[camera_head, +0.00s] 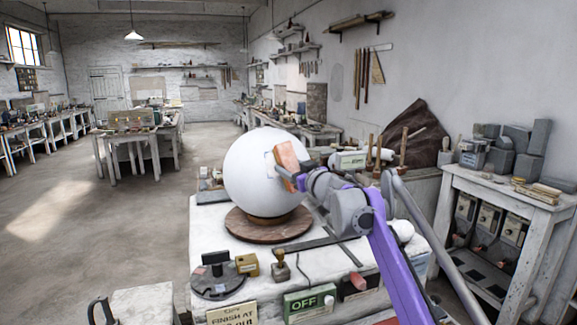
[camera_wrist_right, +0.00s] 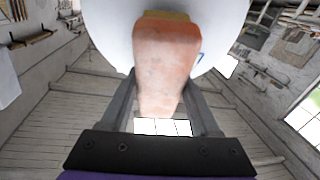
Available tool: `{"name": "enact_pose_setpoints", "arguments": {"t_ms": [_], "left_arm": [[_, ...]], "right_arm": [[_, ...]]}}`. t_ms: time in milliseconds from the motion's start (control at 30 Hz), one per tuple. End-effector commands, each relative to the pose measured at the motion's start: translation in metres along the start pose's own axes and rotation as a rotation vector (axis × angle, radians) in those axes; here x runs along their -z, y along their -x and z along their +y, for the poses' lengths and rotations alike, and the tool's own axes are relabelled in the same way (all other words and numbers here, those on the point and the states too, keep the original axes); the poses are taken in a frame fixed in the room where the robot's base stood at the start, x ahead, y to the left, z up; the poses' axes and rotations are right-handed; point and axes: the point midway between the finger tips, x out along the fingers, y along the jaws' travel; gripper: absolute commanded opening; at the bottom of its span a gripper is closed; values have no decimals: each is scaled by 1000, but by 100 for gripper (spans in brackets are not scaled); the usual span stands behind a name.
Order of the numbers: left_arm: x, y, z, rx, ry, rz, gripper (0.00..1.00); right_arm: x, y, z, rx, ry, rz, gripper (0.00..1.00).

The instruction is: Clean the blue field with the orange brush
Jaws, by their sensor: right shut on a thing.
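A large white plaster sphere (camera_head: 255,175) stands on a round brown wooden base (camera_head: 268,226) on the white worktable. My right gripper (camera_head: 298,181) is shut on the orange brush (camera_head: 286,157) at the sphere's right side. In the right wrist view, the brush (camera_wrist_right: 165,60) sits between the fingers of the gripper (camera_wrist_right: 162,85), its yellowish far end at the sphere (camera_wrist_right: 110,25); I cannot tell if they touch. A small blue mark (camera_wrist_right: 200,57) shows beside the brush; the rest of any blue field is hidden or too faint. My left gripper is out of view.
A green OFF switch box (camera_head: 309,301), a small stamp-like tool (camera_head: 280,266) and a round dark device (camera_head: 217,278) stand on the near part of the worktable (camera_head: 205,235). A side bench (camera_head: 495,183) with grey blocks (camera_head: 500,160) is at right. Open floor lies at left.

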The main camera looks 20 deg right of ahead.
Motion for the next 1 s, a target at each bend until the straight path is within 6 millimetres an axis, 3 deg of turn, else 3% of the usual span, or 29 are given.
{"name": "enact_pose_setpoints", "arguments": {"t_ms": [433,767,1000], "left_arm": [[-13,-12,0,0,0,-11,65],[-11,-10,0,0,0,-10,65],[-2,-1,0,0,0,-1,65]], "right_arm": [[-21,8,0,0,-1,1,0],[-19,6,0,0,0,2,0],[-4,2,0,0,0,3,0]]}}
